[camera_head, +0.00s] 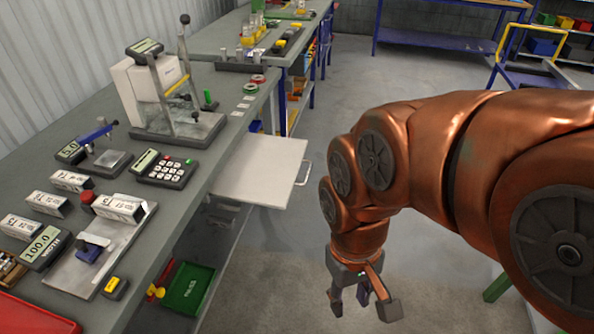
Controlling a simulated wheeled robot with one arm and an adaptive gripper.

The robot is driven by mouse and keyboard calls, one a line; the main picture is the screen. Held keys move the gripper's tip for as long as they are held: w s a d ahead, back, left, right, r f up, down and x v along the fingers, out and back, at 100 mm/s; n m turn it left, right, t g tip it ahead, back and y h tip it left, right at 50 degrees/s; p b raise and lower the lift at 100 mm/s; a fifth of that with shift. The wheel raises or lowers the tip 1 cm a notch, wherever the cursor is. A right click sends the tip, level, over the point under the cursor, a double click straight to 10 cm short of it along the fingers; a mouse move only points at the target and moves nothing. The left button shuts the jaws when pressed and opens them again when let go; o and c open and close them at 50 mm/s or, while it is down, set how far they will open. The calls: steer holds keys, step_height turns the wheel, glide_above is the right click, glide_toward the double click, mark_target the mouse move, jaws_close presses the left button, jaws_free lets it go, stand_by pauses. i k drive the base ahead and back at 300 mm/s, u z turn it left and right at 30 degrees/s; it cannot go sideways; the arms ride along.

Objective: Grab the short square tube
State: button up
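I cannot make out a short square tube for certain in the head view. My gripper (363,303) hangs at the end of my copper-coloured arm, pointing down over the grey floor. Its grey fingers are spread apart with nothing between them. It is to the right of the workbench, apart from every object. A short green bar (497,287) shows at the lower right, partly hidden by my arm; I cannot tell whether it is a tube or part of a stand.
The grey workbench (213,148) on the left holds white labelled boxes, a keypad device (166,168) and a test stand (175,100). A white panel (262,170) juts out from it. A green bin (188,289) sits below. A blue-framed table (440,38) stands behind. The middle floor is clear.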

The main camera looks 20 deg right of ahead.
mark_target(119, 210)
steer(key=u, duration=5)
steer(key=k, duration=2.3)
steer(key=z, duration=0.2)
